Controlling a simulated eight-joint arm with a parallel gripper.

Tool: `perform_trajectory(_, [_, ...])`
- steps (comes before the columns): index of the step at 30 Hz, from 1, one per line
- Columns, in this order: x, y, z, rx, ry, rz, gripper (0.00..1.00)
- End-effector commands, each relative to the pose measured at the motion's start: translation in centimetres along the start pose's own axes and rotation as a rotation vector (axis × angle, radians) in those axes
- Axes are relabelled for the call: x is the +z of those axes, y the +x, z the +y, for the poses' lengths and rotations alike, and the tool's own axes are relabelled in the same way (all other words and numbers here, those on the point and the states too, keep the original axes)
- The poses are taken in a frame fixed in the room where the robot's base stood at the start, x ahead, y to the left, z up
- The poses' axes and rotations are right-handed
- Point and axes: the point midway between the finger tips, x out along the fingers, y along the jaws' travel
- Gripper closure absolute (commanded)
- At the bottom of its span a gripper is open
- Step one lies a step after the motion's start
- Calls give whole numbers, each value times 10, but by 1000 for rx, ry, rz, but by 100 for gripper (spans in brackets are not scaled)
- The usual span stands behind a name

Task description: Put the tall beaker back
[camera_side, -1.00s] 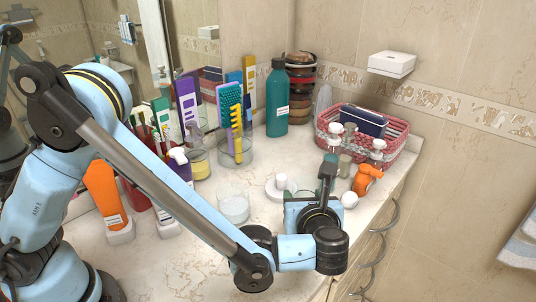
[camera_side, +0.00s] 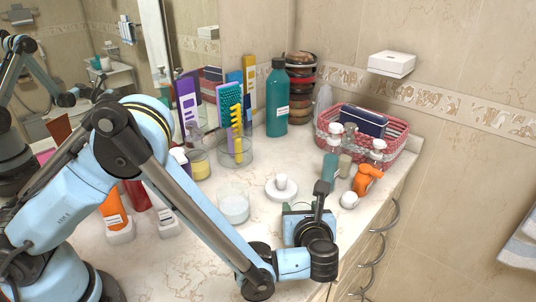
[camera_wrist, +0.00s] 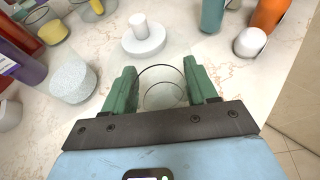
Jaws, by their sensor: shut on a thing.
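The tall beaker (camera_wrist: 161,72) is clear, empty-looking glass. In the wrist view it stands between the two green fingers of my gripper (camera_wrist: 163,88), which are shut on its sides. I look down into its round mouth and see the smaller ring of its base. In the side view my gripper (camera_side: 297,208) is low at the front right of the counter and largely hides the beaker. I cannot tell whether the beaker's base touches the counter.
A white round stand (camera_side: 281,190) is just behind my gripper. A short glass with white contents (camera_side: 233,207) stands to the left. The counter edge is close on the right.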

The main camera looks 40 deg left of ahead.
Motion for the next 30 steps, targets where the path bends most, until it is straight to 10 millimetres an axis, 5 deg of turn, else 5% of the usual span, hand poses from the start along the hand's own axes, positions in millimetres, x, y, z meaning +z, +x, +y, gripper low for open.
perform_trajectory(2, [-2, 1, 0, 0, 0, 0, 77])
perform_trajectory(3, [-2, 1, 0, 0, 0, 0, 37])
perform_trajectory(7, [-2, 1, 0, 0, 0, 0, 17])
perform_trajectory(18, [2, -1, 0, 0, 0, 0, 17])
perform_trajectory(30, [1, -75, -1, -5, 2, 0, 17])
